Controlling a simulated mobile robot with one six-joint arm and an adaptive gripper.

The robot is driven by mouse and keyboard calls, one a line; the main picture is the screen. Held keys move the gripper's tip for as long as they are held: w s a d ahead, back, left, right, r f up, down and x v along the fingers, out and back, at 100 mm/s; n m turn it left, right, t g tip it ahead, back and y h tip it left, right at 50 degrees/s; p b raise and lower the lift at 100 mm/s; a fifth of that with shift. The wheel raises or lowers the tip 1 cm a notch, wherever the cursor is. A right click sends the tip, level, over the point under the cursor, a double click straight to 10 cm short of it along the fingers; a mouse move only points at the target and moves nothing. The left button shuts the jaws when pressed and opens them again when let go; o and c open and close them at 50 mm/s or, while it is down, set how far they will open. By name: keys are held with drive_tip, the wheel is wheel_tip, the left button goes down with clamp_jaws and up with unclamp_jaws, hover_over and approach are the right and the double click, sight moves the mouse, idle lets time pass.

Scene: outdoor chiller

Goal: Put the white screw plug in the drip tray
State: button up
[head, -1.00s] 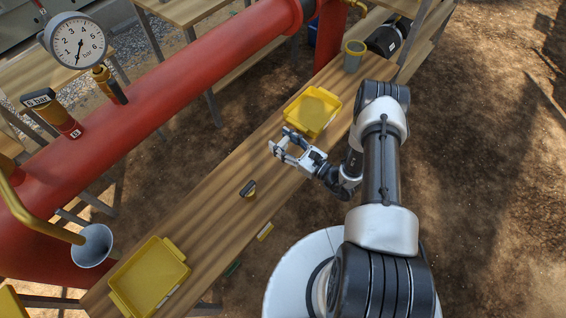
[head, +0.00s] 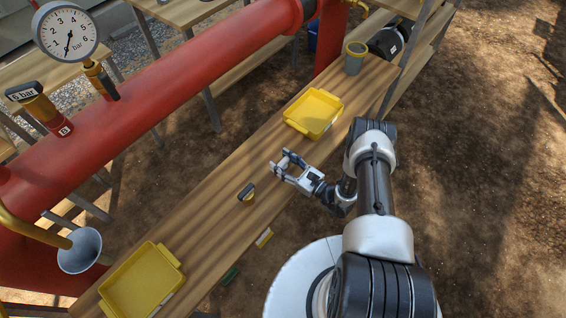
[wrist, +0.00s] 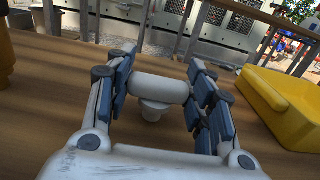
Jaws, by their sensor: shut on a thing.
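My gripper (head: 281,163) is over the wooden bench, with its fingers closed on both sides of the white screw plug (wrist: 158,90). In the wrist view the plug has a wide rounded head between the finger pads and a narrower stub below. Two yellow trays are on the bench, and I cannot tell which is the drip tray. The upper yellow tray (head: 326,97) is just beyond my gripper and shows at right in the wrist view (wrist: 277,98). The lower yellow tray (head: 133,283) is at bottom left.
A small yellow piece with a black top (head: 247,192) stands on the bench between the trays. A grey cup with a yellow rim (head: 354,60) stands at the far end. A red pipe (head: 190,75) with a gauge (head: 68,32) and a funnel (head: 80,250) runs alongside.

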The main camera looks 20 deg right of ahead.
drive_tip(key=shift+f+b, duration=0.25)
drive_tip(key=shift+b, duration=0.05)
drive_tip(key=o, duration=1.5)
drive_tip(key=shift+r+p, duration=0.15)
drive_tip(key=shift+p, duration=0.25)
